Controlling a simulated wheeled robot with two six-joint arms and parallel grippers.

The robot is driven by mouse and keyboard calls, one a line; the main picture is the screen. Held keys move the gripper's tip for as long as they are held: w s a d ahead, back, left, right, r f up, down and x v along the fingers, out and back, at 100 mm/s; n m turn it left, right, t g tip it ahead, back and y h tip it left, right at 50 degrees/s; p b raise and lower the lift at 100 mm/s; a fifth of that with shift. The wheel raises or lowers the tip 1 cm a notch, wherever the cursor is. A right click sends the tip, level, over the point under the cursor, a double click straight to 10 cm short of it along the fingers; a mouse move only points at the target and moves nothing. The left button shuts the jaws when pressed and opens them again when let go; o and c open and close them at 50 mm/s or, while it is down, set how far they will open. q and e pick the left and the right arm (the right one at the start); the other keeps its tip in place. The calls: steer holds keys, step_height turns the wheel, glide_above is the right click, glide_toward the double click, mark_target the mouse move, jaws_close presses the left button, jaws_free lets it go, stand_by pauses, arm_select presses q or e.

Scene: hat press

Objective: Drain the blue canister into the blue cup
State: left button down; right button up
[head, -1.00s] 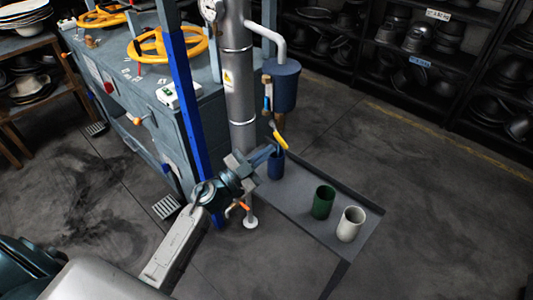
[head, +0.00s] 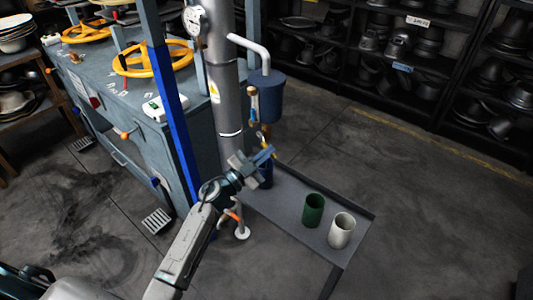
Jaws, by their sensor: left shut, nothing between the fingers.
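The blue canister (head: 268,98) hangs on the grey pipe, above the tray. A small yellow part (head: 263,139) shows beneath it, partly covered by my left gripper. The blue cup (head: 266,180) stands on the tray below the canister, its top partly hidden by the gripper. My left gripper (head: 267,153) is shut and empty, just under the canister and above the cup, close to the yellow part. I cannot tell whether it touches that part. My right gripper is not in view.
A green cup (head: 313,210) and a white cup (head: 342,230) stand on the grey tray (head: 285,204), right of the blue cup. A blue post (head: 172,115) and the thick grey pipe (head: 224,95) rise left of the canister. Shelves of hats line the back.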

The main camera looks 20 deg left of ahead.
arm_select(q)
steer(key=shift+a+f+m+g, duration=0.1)
steer(key=shift+f+m+g, duration=0.25)
steer(key=shift+m, duration=0.45)
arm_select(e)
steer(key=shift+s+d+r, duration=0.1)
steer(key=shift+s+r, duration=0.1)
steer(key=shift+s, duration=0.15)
arm_select(q)
steer(key=shift+p, duration=0.3)
steer(key=shift+w+a+f+m+g+p, duration=0.2)
steer(key=shift+a+f+m+g+p, duration=0.35)
steer(key=shift+m, duration=1.2)
steer(key=shift+w+a+f+m+g+p, duration=0.25)
steer(key=shift+a+f+m+g+p, duration=0.25)
steer(key=shift+m, duration=1.3)
steer(key=shift+w+a+f+m+g+p, duration=0.2)
steer(key=shift+a+f+m+g+p, duration=0.35)
steer(key=shift+m, duration=1.2)
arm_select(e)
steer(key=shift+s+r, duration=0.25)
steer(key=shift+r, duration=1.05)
arm_select(q)
steer(key=shift+a+r+g, duration=0.15)
steer(key=shift+a+g, duration=0.05)
steer(key=shift+g, duration=0.05)
